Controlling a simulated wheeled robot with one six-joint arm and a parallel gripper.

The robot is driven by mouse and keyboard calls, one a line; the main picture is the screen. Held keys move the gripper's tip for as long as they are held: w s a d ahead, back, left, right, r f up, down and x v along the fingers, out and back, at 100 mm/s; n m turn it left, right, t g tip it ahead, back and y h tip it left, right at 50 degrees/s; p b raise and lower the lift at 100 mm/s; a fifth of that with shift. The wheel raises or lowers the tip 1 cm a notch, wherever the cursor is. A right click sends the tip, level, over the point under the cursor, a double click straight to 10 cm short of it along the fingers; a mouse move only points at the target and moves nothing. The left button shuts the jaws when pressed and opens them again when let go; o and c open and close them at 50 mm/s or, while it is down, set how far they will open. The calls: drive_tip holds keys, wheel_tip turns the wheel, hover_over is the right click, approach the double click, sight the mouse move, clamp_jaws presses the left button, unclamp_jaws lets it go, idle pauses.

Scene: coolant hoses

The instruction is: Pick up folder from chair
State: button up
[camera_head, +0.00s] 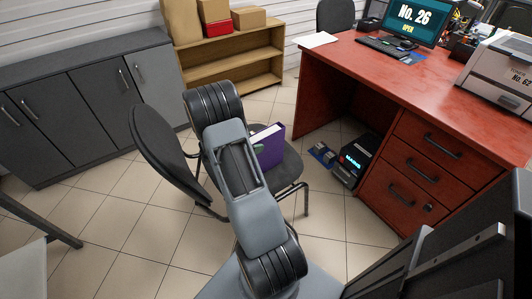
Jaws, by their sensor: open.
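A purple folder (270,148) stands on the seat of a dark chair (283,172), and its left part is hidden behind my arm. The chair's backrest (160,148) is at the left of my arm, and its metal legs rest on the tiled floor. My arm rises from the bottom of the picture and covers part of the seat. The fingers of my gripper do not show in this view, so I cannot see where they are relative to the folder.
A red desk (400,85) with drawers stands at the right, bearing a monitor (413,20) and a printer (500,72). A dark device (353,160) is on the floor beside it. Grey cabinets (90,95) and a wooden shelf (225,55) line the back. Tiled floor is free left of the chair.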

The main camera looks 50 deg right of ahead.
drive_tip(key=shift+s+d+f, duration=0.15)
drive_tip(key=shift+d+f, duration=0.15)
drive_tip(key=shift+d, duration=0.35)
clamp_jaws()
idle(0.4)
